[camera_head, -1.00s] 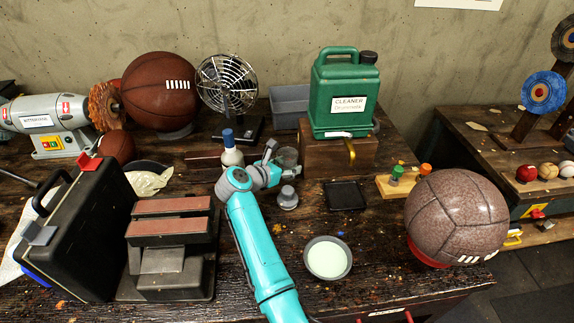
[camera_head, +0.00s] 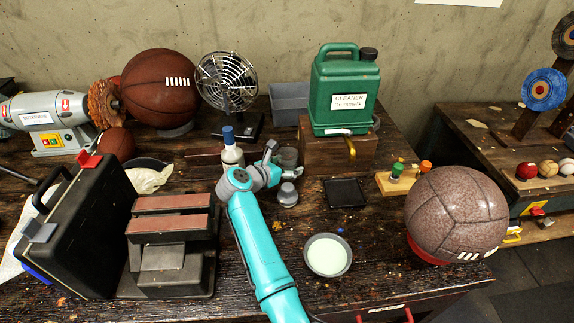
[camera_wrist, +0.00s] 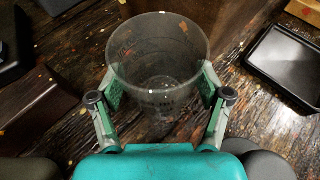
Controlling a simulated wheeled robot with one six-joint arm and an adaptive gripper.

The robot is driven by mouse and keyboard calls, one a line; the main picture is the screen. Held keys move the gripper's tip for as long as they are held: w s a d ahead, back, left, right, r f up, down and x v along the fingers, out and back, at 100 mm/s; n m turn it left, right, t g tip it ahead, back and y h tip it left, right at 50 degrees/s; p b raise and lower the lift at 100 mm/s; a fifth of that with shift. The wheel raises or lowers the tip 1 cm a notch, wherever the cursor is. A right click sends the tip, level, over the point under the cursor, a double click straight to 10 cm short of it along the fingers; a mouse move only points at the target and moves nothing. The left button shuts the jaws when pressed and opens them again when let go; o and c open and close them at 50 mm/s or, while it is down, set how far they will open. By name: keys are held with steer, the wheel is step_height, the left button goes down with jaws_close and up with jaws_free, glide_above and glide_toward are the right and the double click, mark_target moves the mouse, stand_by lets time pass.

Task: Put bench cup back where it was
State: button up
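The bench cup (camera_wrist: 158,65) is a clear, smoky, open-topped cup, upright between my fingers in the wrist view. My gripper (camera_wrist: 160,92) has a green pad against each side of the cup and looks shut on it. In the head view my gripper (camera_head: 272,160) is on the middle of the bench, with the cup (camera_head: 288,156) just to its right, partly hidden by a finger. I cannot tell whether the cup's base touches the bench.
A wooden box (camera_head: 335,152) bearing a green cleaner can (camera_head: 345,95) stands right behind the cup. A white bottle with a blue cap (camera_head: 231,153) is close on the left. A black tray (camera_head: 345,193) lies to the right, and a bowl (camera_head: 327,256) nearer the front.

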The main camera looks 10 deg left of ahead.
stand_by(0.3)
step_height(320, 180, up, 10)
stand_by(0.5)
